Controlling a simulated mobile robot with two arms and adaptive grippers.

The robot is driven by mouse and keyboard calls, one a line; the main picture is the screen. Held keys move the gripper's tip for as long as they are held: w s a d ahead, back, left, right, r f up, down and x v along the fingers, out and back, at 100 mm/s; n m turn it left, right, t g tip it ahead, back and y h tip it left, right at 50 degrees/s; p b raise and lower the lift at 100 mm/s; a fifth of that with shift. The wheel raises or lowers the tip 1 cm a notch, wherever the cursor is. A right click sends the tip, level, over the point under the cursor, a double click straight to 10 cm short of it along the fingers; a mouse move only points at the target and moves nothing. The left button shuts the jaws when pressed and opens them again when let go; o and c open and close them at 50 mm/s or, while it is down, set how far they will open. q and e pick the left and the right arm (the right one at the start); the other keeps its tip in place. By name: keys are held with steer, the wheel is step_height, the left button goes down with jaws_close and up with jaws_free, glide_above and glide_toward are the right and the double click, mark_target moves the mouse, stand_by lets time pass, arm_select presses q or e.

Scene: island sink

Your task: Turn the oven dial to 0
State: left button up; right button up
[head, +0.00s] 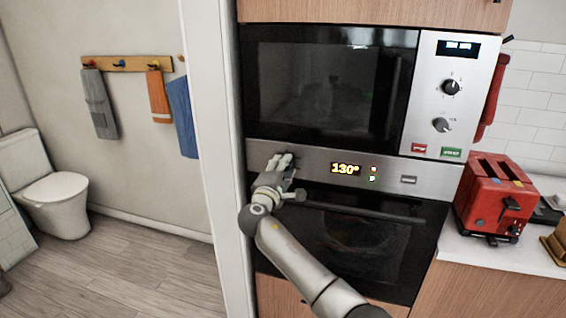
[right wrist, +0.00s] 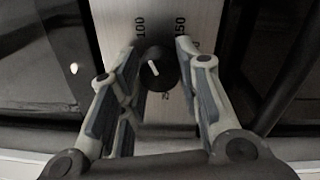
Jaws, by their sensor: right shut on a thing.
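The oven (head: 350,240) is built in below a microwave, and its display (head: 345,169) reads 130°. My right gripper (head: 280,162) is at the left end of the oven's control panel and hides the oven dial in the head view. In the right wrist view the black dial (right wrist: 158,70) with a short white pointer sits between the two fingertips of my right gripper (right wrist: 160,50), which is shut on it. The pointer tilts to the upper left. Marks 100 and 150 show above the dial; a lower mark is partly hidden. My left gripper is not in view.
The microwave (head: 330,85) has its own two knobs (head: 451,87) at right. The oven door handle (head: 370,212) runs just below the panel. A red toaster (head: 494,195) stands on the counter at right. A white wall edge (head: 222,150) is close on the left.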

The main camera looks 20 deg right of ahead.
steer(key=shift+n+y+p, duration=0.4)
steer(key=shift+n+p, duration=4.55)
steer(key=shift+n, duration=1.75)
steer(key=shift+f, duration=0.15)
steer(key=o, duration=1)
